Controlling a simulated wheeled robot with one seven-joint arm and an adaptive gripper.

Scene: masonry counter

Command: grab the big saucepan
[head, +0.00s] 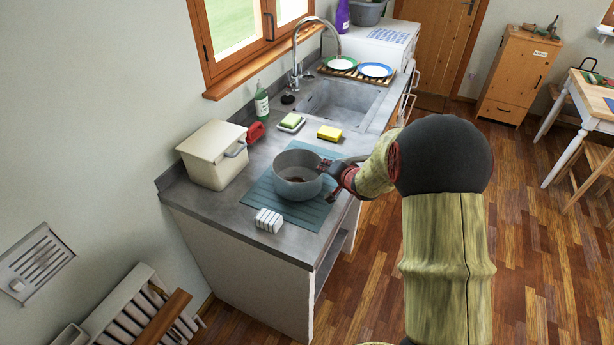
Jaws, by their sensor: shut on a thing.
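The big saucepan (298,187) is a round grey metal pan standing upright, open side up, on a blue-green ribbed mat (262,198) on the counter. My gripper (328,172) reaches in from the right at the pan's right side. It is shut on the saucepan there.
A yellow sponge (330,132), a soap dish (291,123), a green bottle (262,103) and the sink (340,100) lie behind. The counter's (240,232) right edge is close; open floor lies beyond.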

